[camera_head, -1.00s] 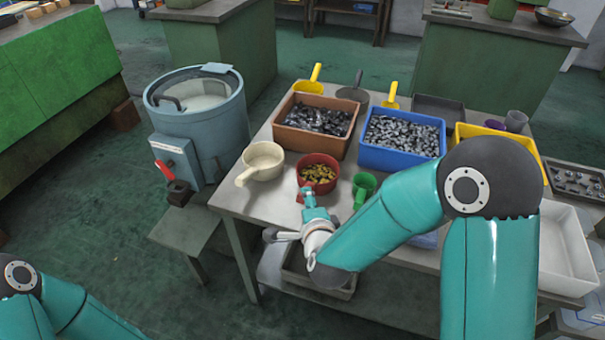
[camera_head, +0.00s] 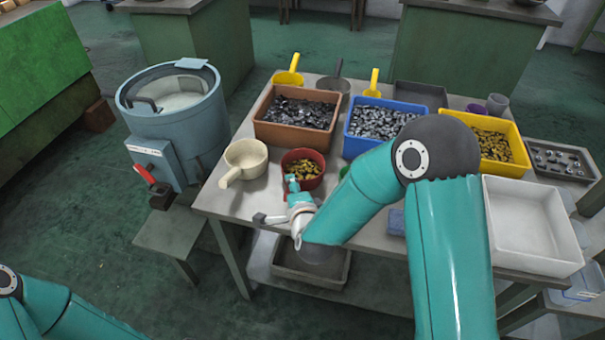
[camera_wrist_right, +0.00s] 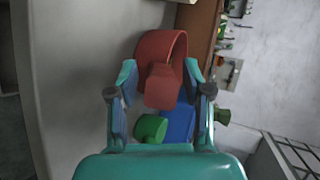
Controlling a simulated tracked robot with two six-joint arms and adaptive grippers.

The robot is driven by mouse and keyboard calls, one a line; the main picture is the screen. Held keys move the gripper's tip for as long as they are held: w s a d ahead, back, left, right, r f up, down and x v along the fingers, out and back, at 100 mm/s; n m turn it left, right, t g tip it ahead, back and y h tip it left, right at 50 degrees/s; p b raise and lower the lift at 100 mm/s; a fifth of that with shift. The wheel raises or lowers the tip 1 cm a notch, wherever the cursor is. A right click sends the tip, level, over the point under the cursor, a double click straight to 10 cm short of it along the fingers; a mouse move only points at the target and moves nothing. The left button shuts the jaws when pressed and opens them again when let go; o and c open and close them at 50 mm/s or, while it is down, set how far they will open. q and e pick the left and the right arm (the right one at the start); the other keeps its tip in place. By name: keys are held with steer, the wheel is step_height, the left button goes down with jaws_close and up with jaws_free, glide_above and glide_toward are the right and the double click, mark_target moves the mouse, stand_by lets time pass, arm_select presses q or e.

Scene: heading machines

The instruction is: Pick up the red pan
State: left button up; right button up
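The red pan (camera_head: 316,182) holds yellow-brown pieces and stands near the front edge of the grey table. My right gripper (camera_head: 292,184) is at the pan's near side in the head view, partly hiding its handle. In the right wrist view, the red pan (camera_wrist_right: 162,46) lies ahead and its handle (camera_wrist_right: 162,88) reaches between the spread fingers of my right gripper (camera_wrist_right: 162,75). The fingers are open, with gaps on both sides of the handle. My left gripper is out of view; only part of that arm shows at the lower left.
A cream pan (camera_head: 244,160) stands left of the red pan. A green cup-like container (camera_wrist_right: 150,129) is close to the right gripper. Brown (camera_head: 262,132), blue (camera_head: 352,147) and yellow (camera_head: 515,166) bins stand behind. A white tray (camera_head: 530,225) lies at the right.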

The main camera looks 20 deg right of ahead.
steer(key=shift+a, duration=0.1)
jaws_close()
